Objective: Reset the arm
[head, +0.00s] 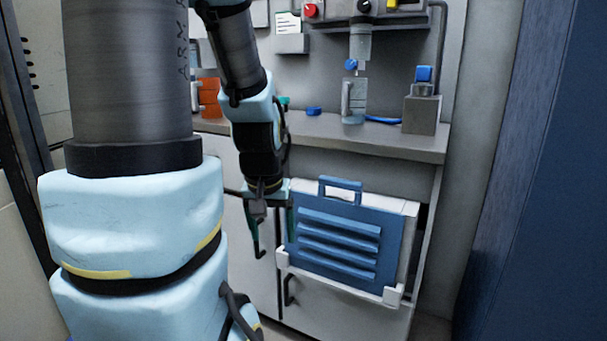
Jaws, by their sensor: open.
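My arm comes down from the top left of the head view, with its large light-blue and dark links filling the left side. My gripper (272,222) hangs at the arm's end, in front of the cabinet and beside the left edge of a blue louvred panel (340,243). Its dark fingers point downward and stand apart, with nothing seen between them. I cannot tell whether a finger touches the panel's edge.
The blue panel has a top handle (341,184) and sits in white corner brackets. Above it is a grey counter (330,133) with a clear container (353,101), a grey block with a blue top (422,108) and an orange item (209,97). A dark blue wall (540,190) stands at right.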

